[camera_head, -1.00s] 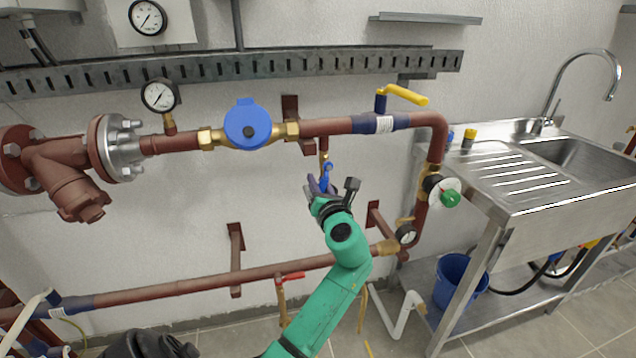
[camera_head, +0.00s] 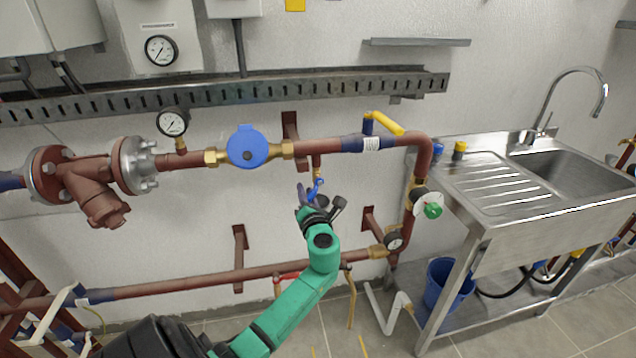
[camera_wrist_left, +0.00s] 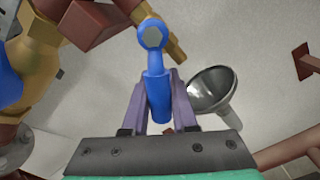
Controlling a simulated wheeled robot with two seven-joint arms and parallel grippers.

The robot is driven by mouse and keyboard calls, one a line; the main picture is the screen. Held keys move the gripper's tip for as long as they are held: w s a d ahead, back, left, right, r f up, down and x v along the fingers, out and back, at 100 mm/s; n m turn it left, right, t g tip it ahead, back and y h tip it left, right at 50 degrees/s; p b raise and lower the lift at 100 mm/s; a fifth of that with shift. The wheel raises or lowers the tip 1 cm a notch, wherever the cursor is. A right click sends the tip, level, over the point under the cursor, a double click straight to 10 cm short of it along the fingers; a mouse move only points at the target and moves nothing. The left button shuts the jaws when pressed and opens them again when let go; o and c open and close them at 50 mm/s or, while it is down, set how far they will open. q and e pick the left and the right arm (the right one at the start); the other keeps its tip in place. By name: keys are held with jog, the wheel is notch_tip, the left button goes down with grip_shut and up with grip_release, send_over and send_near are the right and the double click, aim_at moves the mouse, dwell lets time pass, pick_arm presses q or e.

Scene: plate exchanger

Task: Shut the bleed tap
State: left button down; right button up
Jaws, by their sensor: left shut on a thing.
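The bleed tap is a small brass fitting (camera_head: 317,172) hanging under the upper red-brown pipe, with a blue lever (camera_head: 316,188). The lever slants down to the left in the head view. My left gripper (camera_head: 304,197) comes up from below and is shut on this lever. In the left wrist view the lever (camera_wrist_left: 157,90) stands between the two purple fingers, its hub with a nut at the top. The lever's lower end sits down between the fingers near the palm. My right gripper is not in view.
The upper pipe (camera_head: 320,149) with a blue round meter (camera_head: 247,147) and a yellow-handled valve (camera_head: 384,123) runs above my gripper. A lower pipe (camera_head: 200,280) runs behind my arm. A steel sink (camera_head: 520,190) stands at the right. Bare wall lies left of the gripper.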

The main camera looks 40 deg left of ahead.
pick_arm(q)
jog(key=r+m+p, duration=0.1)
jog(key=m+p, duration=0.2)
jog(key=p, duration=0.3)
jog(key=s+a+r+m+p, duration=0.1)
jog(key=r+m+p, duration=0.1)
jog(key=m+p, duration=0.2)
jog(key=s+r+m+p, duration=0.1)
jog(key=m+p, duration=0.2)
jog(key=p, duration=0.5)
jog(key=shift+a+r+m, duration=0.15)
jog(key=shift+r+m, duration=0.2)
jog(key=shift+m, duration=0.05)
jog(key=c, duration=0.7)
grip_release()
jog(key=shift+w, duration=0.1)
